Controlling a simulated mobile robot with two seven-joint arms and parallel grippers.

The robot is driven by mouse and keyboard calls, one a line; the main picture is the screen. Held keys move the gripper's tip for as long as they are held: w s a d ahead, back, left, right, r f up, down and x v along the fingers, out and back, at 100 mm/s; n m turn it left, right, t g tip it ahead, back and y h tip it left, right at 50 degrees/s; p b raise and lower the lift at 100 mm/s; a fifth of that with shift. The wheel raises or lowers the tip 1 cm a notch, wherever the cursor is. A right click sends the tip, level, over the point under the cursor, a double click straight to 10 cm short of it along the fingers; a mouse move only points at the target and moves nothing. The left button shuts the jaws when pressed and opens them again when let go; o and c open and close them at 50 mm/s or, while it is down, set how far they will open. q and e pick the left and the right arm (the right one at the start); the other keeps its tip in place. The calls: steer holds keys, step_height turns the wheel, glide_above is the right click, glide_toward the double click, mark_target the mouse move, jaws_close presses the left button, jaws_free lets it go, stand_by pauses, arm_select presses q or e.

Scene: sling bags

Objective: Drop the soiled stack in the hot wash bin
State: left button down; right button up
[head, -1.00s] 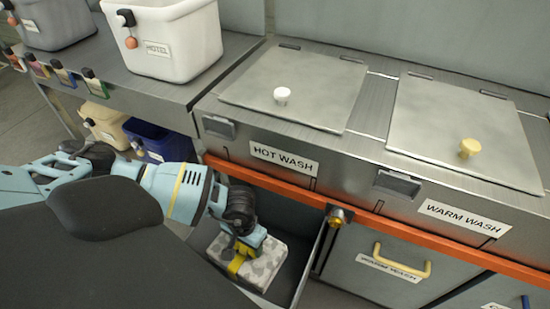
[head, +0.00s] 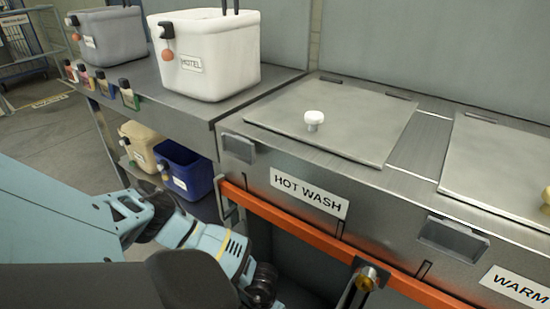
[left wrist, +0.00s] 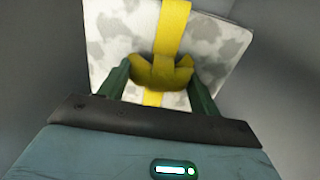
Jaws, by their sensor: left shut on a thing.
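The soiled stack (left wrist: 120,45) shows in the left wrist view as a white block with grey blotches, bound by a yellow strap (left wrist: 172,28). My left gripper (left wrist: 160,85) is shut on the strap's raised yellow knot, one dark green finger on each side. In the head view my left wrist (head: 262,285) reaches down at the bottom edge, and the fingers and stack are out of frame. My right gripper is not in view.
A closed lid with a white knob (head: 314,120) lies above the label. An orange rail (head: 300,230) runs along the counter front, with a brass knob (head: 366,279) by the drawer's right side. A white HOTEL tub (head: 205,60) and small bottles stand left; a blue bin (head: 187,168) sits below.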

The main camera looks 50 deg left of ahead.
arm_select(q)
step_height(320, 180, down, 6)
steer(key=shift+f+b, duration=0.1)
steer(key=shift+b, duration=1.05)
step_height(320, 180, down, 4)
steer(key=shift+r+b, duration=0.15)
steer(key=shift+b, duration=0.75)
steer(key=shift+f+b, duration=0.35)
steer(key=shift+f, duration=0.2)
steer(key=shift+c, duration=1.6)
jaws_free()
